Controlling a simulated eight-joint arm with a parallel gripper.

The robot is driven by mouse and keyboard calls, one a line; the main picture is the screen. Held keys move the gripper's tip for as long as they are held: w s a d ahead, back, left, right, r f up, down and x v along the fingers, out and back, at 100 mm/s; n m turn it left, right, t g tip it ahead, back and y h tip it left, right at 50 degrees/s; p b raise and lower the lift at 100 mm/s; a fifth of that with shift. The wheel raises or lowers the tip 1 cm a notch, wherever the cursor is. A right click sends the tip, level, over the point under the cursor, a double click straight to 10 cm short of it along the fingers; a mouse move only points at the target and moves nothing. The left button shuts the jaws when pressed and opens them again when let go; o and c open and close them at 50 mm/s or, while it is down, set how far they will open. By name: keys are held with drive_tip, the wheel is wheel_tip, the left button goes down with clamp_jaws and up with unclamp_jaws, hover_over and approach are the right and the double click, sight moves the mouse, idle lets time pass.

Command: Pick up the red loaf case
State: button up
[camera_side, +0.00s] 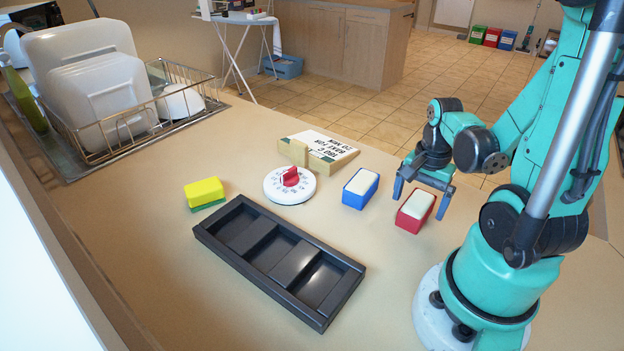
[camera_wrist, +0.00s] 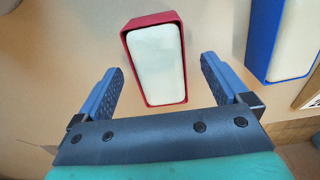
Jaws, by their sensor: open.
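The red loaf case (camera_side: 415,212) is a small red box with a pale white filling, standing on the counter at the right, near my arm's base. In the wrist view the red loaf case (camera_wrist: 156,60) lies just beyond the fingertips, roughly centred between them and slightly tilted. My gripper (camera_side: 422,196) is open and empty above and just behind the case in the side view. Its two blue fingers also show in the wrist view, where my gripper (camera_wrist: 162,82) has one finger on each side of the case's near end. I cannot tell the exact height gap.
A blue case (camera_side: 360,188) with pale filling stands left of the red one. A black tray (camera_side: 340,300) with three compartments, a white dial timer (camera_side: 280,193), a yellow-green sponge (camera_side: 204,192), a sign block (camera_side: 325,150) and a dish rack (camera_side: 205,92) share the counter.

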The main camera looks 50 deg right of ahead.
clamp_jaws()
idle(0.4)
